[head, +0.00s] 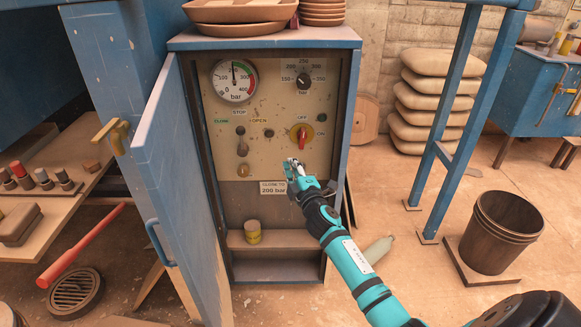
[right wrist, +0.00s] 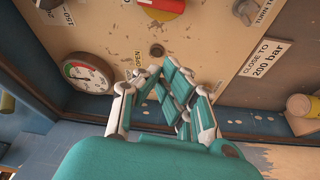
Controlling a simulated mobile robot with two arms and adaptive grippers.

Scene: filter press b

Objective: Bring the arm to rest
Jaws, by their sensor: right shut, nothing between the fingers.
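My right arm, teal and black, reaches in from the lower right of the head view. Its gripper (head: 292,167) is shut and empty in front of the lower part of the control panel (head: 268,158), below the red switch (head: 302,133). In the right wrist view, the shut fingers (right wrist: 174,78) point at the panel, close to a small round hole or button (right wrist: 156,50). I cannot tell whether they touch it. The switch stands between OFF and ON labels. A pressure gauge (head: 235,80) has its needle pointing nearly straight up. My left gripper is out of view.
The blue cabinet door (head: 178,185) stands open to the left. A shelf (head: 275,240) in the cabinet holds a small yellow-banded tin (head: 252,231). A blue frame post (head: 447,130) and a dark bucket (head: 501,233) stand to the right. A red-handled tool (head: 82,245) is at the left.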

